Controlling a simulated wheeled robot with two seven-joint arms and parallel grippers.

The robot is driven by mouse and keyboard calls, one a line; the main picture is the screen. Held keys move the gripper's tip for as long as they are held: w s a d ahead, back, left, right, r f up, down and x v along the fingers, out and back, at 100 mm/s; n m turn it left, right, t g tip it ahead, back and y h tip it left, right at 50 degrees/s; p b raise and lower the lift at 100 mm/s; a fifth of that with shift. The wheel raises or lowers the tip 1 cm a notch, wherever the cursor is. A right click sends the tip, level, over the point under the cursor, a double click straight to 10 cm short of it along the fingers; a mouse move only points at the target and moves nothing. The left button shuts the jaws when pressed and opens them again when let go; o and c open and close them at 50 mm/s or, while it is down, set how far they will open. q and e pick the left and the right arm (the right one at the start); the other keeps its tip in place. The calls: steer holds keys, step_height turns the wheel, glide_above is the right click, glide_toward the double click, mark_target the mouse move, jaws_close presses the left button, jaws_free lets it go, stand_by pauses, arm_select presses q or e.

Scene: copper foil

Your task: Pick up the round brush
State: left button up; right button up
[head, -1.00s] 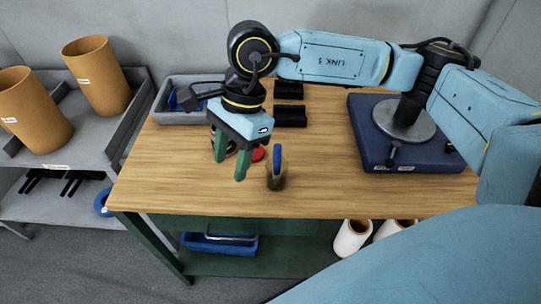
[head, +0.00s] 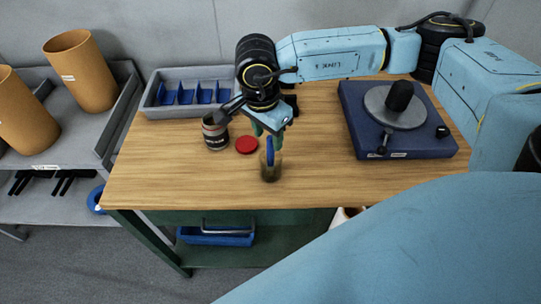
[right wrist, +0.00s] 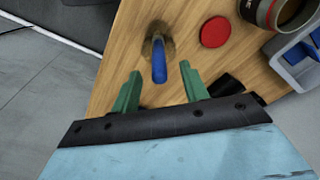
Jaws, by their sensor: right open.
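In the right wrist view the handle lines up with the gap between the fingertips (right wrist: 161,72). My left gripper is not in view.
A red lid (head: 247,145) and an open can (head: 215,134) stand left of the jar. A grey bin with blue dividers (head: 160,101) is at the back left. A blue-based turntable (head: 400,146) stands at the right. The wooden tabletop (head: 180,185) is clear at front left.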

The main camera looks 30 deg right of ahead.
mark_target(271, 143)
steer(key=f, duration=0.2)
steer(key=d+f, duration=0.1)
steer(key=f, duration=0.1)
jaws_close()
